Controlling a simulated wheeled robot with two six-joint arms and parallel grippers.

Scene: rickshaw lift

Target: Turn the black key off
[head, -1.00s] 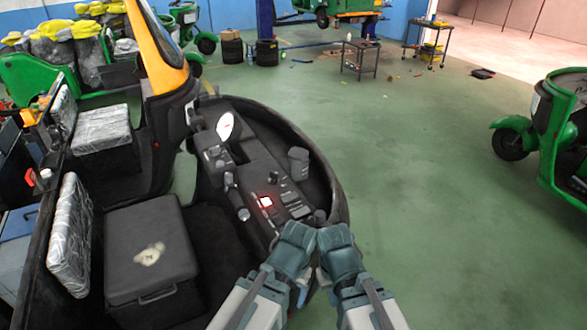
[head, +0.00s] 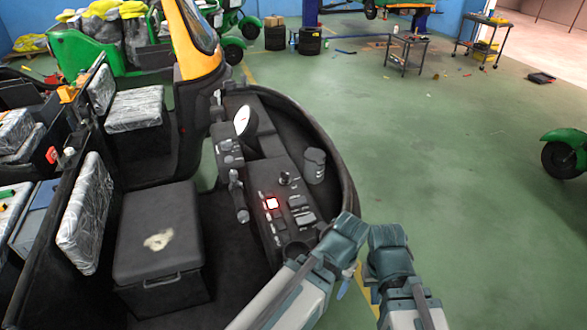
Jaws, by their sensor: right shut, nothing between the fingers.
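The black key (head: 284,179) appears as a small dark knob standing up from the rickshaw's dashboard (head: 262,222); its turned position is too small to read. A red-lit square button (head: 272,203) glows just below and left of it. My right gripper (head: 388,237) is shut and empty, beyond the right rim of the dashboard and apart from the key. My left gripper (head: 350,228) is beside it, over the lower right edge of the dashboard. The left fingertips are hidden behind the wrist, so I cannot tell its opening.
A black box seat (head: 160,235) is at left. Green floor (head: 450,160) is open to the right, with another green rickshaw (head: 567,152) at the edge.

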